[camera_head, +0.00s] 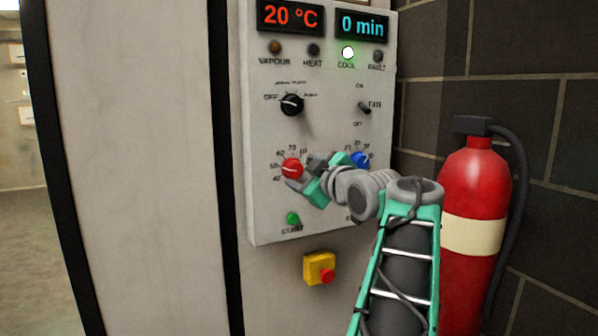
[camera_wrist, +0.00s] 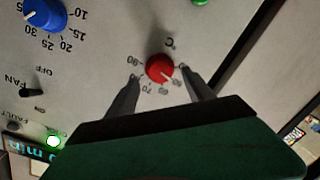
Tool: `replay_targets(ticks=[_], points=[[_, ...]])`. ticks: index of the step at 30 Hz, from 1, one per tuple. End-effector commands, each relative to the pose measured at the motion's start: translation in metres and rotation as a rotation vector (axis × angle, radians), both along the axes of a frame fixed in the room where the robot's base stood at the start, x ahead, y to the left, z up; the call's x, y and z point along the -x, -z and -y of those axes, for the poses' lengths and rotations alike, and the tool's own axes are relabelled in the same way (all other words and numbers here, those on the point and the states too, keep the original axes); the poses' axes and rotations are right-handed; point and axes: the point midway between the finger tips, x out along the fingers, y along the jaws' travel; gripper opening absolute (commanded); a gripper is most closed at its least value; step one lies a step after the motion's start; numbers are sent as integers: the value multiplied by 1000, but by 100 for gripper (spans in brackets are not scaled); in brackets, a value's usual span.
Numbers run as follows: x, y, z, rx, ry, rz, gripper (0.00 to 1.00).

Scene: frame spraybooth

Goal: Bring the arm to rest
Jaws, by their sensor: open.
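My arm reaches up from the lower right in the head view, and my gripper (camera_head: 305,178) is at the control panel (camera_head: 330,130). In the wrist view my gripper (camera_wrist: 160,84) is open, with its two fingers on either side of the red knob (camera_wrist: 159,68). I cannot tell whether the fingers touch it. The red knob (camera_head: 291,168) also shows in the head view, its pointer towards the lower left of its scale.
A red fire extinguisher (camera_head: 472,200) stands at the right, close to my arm. A yellow box with a red button (camera_head: 321,269) is below the panel. The COOL lamp (camera_head: 348,53) is lit; the displays (camera_head: 290,17) read 20 °C and 0 min. Open floor (camera_head: 38,250) is at the left.

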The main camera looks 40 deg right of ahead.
Motion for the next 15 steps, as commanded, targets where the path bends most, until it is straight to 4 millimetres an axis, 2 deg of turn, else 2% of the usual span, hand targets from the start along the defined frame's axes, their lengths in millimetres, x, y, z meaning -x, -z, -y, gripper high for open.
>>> replay_targets(ticks=[3, 6, 15], points=[[25, -3, -5, 2, 6, 0, 61], [37, -3, -9, 1, 3, -1, 61], [42, -3, -12, 0, -1, -1, 61]])
